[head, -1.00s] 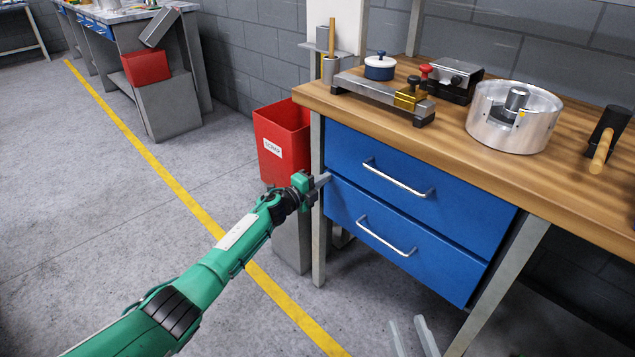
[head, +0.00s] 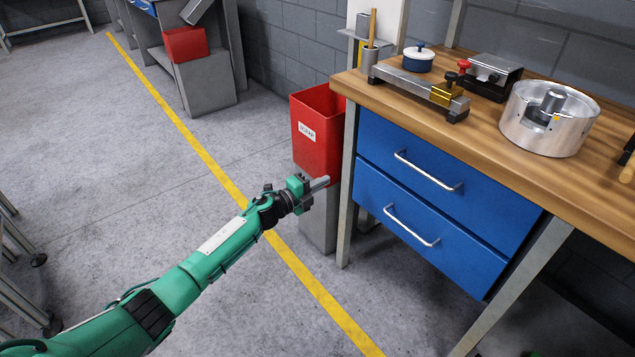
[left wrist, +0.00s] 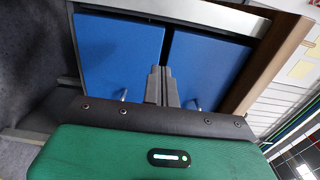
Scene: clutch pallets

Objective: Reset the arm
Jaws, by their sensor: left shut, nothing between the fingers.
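My left arm is green and reaches in from the lower left of the head view. Its gripper (head: 318,185) is shut and empty, held in the air in front of the red scrap bin and left of the workbench leg. In the left wrist view the closed fingers (left wrist: 161,86) point toward two blue drawer fronts, with a gap between the fingers and the drawers that I cannot measure. My right gripper does not show in any view.
A wooden-topped workbench (head: 420,108) with blue drawers (head: 425,205) stands at right, holding a metal pot (head: 545,135), a clamp fixture (head: 425,88) and a blue lidded pot (head: 418,62). A red bin (head: 318,150) stands beside it. Open floor with a yellow line lies left.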

